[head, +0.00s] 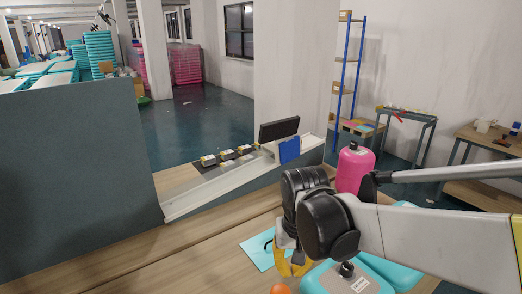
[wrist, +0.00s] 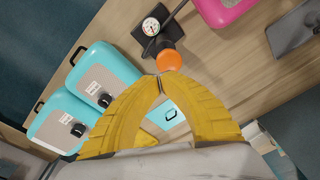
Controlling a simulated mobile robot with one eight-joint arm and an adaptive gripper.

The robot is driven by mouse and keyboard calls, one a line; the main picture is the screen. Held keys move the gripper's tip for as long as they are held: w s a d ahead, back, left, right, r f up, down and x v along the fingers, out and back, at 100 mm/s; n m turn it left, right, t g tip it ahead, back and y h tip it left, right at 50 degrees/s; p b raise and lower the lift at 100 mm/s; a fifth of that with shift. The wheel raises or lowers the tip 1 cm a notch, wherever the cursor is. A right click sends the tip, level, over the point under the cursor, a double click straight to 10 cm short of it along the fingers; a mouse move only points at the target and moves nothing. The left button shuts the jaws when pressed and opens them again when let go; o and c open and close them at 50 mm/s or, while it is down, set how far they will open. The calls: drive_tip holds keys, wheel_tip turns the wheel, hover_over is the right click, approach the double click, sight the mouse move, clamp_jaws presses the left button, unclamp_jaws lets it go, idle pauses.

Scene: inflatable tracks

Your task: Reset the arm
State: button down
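My arm reaches in from the right in the head view, its black joints over the wooden table. My gripper (wrist: 159,79) has two yellow ribbed fingers. In the head view the gripper (head: 291,268) points down above the table, partly hidden by the arm. Two teal padded objects with black valves (wrist: 105,75) (wrist: 62,118) lie to its left in the wrist view. A pressure gauge (wrist: 151,27) with an orange knob (wrist: 168,60) is just beyond the fingertips.
A teal sheet (head: 258,253) lies on the wooden table (head: 110,260). The table's left part is clear.

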drive_tip(key=s+d+f+t+b, duration=0.6)
drive_tip(key=s+d+f+b, duration=0.4)
drive_tip(key=b, duration=0.4)
drive_tip(key=shift+d+f+m+b, duration=0.35)
drive_tip(key=shift+d+f, duration=0.2)
drive_tip(key=shift+d, duration=0.15)
